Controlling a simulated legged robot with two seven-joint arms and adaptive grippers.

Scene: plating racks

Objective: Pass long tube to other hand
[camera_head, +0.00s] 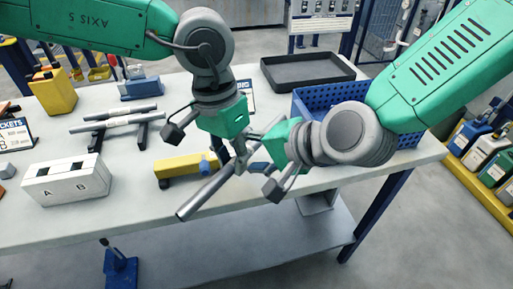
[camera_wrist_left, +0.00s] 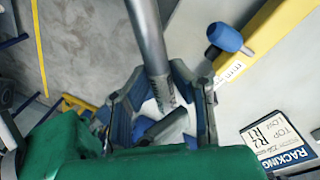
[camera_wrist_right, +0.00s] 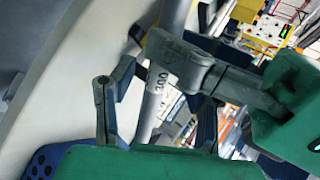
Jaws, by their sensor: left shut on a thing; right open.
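A long grey metal tube (camera_head: 204,193) slants above the table's front edge in the head view. My left gripper (camera_head: 236,160) is shut on it; the tube also runs between that gripper's fingers in the left wrist view (camera_wrist_left: 148,38). My right gripper (camera_head: 266,177) is open, close beside the left gripper near the tube's upper part. The tube's upper end is hidden behind the grippers in the head view.
A yellow block with a blue knob (camera_head: 178,168) lies behind the tube. Two shorter tubes (camera_head: 117,121) rest on black supports. A white A/B box (camera_head: 66,186) stands left, a blue crate (camera_head: 303,108) behind my right gripper, a black tray (camera_head: 308,70) at the back.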

